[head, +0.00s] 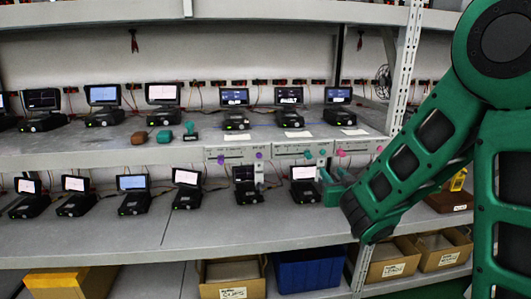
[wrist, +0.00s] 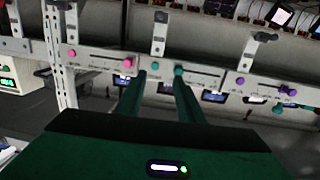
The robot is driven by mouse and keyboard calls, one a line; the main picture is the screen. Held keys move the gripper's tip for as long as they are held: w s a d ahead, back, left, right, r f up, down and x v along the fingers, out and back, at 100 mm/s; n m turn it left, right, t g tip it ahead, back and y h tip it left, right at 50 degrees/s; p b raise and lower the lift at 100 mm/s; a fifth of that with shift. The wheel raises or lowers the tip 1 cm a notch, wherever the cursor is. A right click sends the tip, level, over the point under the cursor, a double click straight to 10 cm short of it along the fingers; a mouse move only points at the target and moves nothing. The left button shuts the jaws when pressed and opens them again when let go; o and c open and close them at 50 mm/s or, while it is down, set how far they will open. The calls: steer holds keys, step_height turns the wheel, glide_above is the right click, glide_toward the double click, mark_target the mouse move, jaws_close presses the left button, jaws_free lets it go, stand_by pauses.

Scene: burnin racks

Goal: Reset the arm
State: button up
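My green arm comes down from the upper right of the head view and bends toward the rack. My gripper (head: 331,178) is at the front edge of the middle shelf, beside the rightmost lower device. In the wrist view my gripper (wrist: 159,72) shows two green fingers with a clear gap between them. Behind the fingertips is a pale panel strip (wrist: 218,78) with pink, teal and purple knobs. The same strip (head: 290,151) shows in the head view, under the upper shelf edge.
Small black devices with screens stand in rows on the upper shelf (head: 60,143) and lower shelf (head: 110,237). A perforated rack post (head: 404,65) stands close to my arm. Cardboard boxes (head: 232,288), a blue bin (head: 308,270) and a yellow box (head: 70,283) are below.

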steer(key=s+d+f+m+g+h, duration=0.2)
steer(key=s+d+f+m+g, duration=0.15)
steer(key=s+d, duration=0.45)
steer(key=s+d+f+m+g+h, duration=0.25)
steer(key=s+d+g, duration=0.25)
steer(key=d, duration=0.5)
steer(key=s+a+g+y, duration=0.1)
steer(key=s+g, duration=0.3)
steer(key=s, duration=1)
steer(key=s+a+g+y, duration=0.2)
steer(key=s+g+y, duration=0.2)
steer(key=s, duration=1)
steer(key=shift+a+f+g, duration=0.25)
steer(key=shift+f+g, duration=0.1)
steer(key=shift+f, duration=0.05)
steer(key=shift+w+f, duration=0.25)
steer(key=shift+w, duration=0.4)
